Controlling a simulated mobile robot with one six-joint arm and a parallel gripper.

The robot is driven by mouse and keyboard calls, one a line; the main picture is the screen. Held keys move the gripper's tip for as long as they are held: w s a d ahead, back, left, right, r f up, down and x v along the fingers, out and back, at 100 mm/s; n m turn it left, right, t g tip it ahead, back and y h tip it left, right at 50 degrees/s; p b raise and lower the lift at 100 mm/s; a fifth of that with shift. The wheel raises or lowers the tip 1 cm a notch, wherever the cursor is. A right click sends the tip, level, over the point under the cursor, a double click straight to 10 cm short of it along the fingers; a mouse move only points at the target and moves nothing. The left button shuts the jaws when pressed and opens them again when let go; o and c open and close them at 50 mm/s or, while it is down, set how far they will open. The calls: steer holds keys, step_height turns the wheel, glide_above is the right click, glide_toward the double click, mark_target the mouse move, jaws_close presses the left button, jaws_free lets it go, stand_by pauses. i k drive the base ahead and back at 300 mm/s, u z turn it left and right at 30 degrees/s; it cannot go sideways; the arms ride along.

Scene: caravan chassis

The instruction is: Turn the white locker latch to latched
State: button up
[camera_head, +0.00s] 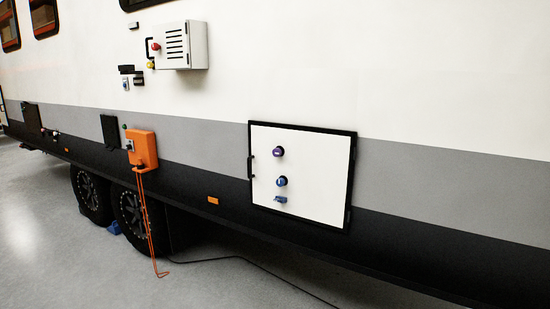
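A white locker door (320,172) in a black frame is set low in the caravan's side, right of centre. It looks closed. It carries a purple round knob (277,151), a blue round knob (281,181) below it, and a small blue lever-like piece (280,199) lowest, which looks roughly horizontal. A black handle (251,166) sits on the door's left edge. I cannot tell which fitting is the latch or how it is set. My gripper is not in view.
A white vented box (185,46) with red and yellow knobs sticks out higher on the left. An orange box (142,148) hangs lower left, its orange cable (148,220) reaching the floor. A dark cable (275,268) runs along the floor. Open grey floor (60,250) lies in front.

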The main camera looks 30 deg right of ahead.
mark_target(276, 152)
steer(key=k, duration=1.2)
steer(key=u, duration=0.55)
steer(key=i, duration=2.4)
steer(key=z, duration=0.25)
